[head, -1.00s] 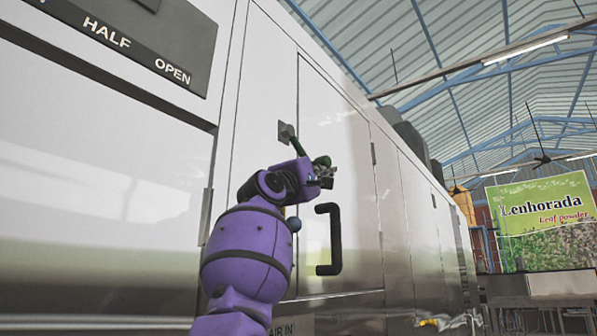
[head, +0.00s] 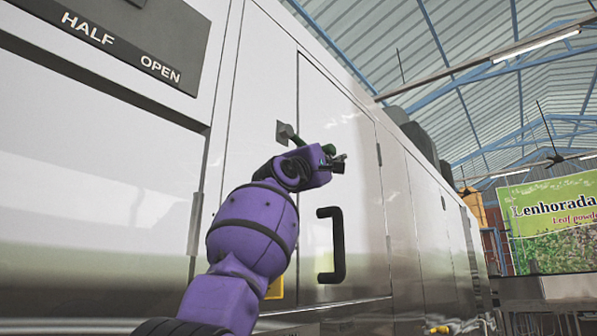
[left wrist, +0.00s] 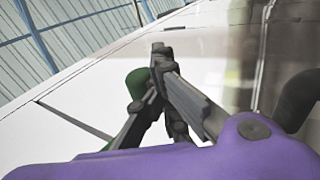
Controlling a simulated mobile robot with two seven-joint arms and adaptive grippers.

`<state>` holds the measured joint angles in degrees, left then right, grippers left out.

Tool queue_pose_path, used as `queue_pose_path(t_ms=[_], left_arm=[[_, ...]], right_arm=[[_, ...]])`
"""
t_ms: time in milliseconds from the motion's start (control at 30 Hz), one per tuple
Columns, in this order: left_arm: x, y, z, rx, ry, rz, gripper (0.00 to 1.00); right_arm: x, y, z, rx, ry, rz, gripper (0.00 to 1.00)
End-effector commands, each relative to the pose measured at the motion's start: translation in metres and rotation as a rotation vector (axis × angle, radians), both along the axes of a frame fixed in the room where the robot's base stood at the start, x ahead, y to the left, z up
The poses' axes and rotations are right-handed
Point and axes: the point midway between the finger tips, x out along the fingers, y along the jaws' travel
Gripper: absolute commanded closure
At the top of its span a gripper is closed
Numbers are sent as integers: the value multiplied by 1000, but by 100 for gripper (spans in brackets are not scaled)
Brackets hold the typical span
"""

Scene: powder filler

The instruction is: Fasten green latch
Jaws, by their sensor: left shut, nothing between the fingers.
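The green latch (head: 299,141) is on the steel machine's side, running down and right from a grey bracket (head: 285,131) beside the door seam. My left arm reaches up from below. My left gripper (head: 341,163) is shut and empty, just below and right of the latch's visible green end; it hides part of the latch. In the left wrist view, the shut dark fingers (left wrist: 158,52) are in front, and the green bar (left wrist: 137,82) shows close at their left. I cannot tell whether they touch. My right gripper is in neither view.
A black door handle (head: 332,245) sticks out from the door panel (head: 355,200) below my gripper. A dark panel marked HALF and OPEN (head: 150,45) is at upper left. A green banner (head: 555,215) hangs far right. The space right of my gripper is clear.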

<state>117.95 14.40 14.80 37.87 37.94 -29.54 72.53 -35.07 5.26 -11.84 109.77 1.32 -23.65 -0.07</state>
Motion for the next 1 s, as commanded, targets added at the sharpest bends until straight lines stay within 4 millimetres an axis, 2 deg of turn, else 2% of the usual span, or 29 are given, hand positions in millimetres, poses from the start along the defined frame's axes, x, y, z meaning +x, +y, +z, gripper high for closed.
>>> queue_pose_path(t_ms=[167, 1000], left_arm=[[-4, 0, 4, -2, -5, 0, 100], [-4, 0, 3, -1, -4, -1, 100]], right_arm=[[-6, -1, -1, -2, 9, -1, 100], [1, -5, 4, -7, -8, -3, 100]])
